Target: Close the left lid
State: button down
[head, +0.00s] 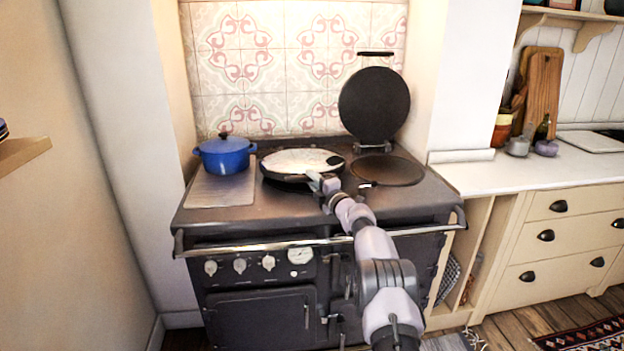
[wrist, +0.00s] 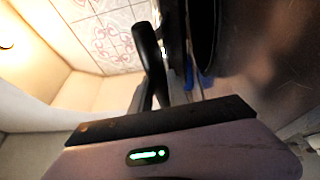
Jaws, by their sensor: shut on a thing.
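The left lid (head: 300,160) of the range cooker is lowered, with its pale shiny top facing up. It lies almost flat over the left hotplate, and a dark band shows under its front edge. I cannot tell whether it rests fully down. My gripper (head: 322,181) is at the lid's front right edge, shut on what looks like its handle. In the wrist view, a black bar (wrist: 149,62) that appears to be this handle rises beside my gripper's dark jaw. The fingertips' contact is hidden.
The right lid (head: 374,104) stands open above the bare right hotplate (head: 388,170). A blue pot (head: 225,155) stands left of the left lid, on a grey plate (head: 215,192). A front rail (head: 270,244) runs across the cooker. The counter (head: 530,172) is at the right.

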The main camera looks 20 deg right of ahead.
jog(key=c, duration=1.6)
grip_release()
jog(key=shift+f, duration=0.1)
jog(key=shift+c, duration=0.2)
jog(key=o, duration=0.4)
jog(key=shift+w+f, duration=0.2)
jog(key=shift+w, duration=0.05)
jog(key=shift+c, duration=0.2)
jog(key=shift+s+r, duration=0.1)
jog(key=shift+r, duration=0.05)
jog(key=p+v, duration=0.5)
jog(key=v, duration=1.2)
jog(key=shift+s, duration=0.25)
jog(key=shift+d, duration=0.1)
jog(key=shift+c, duration=0.4)
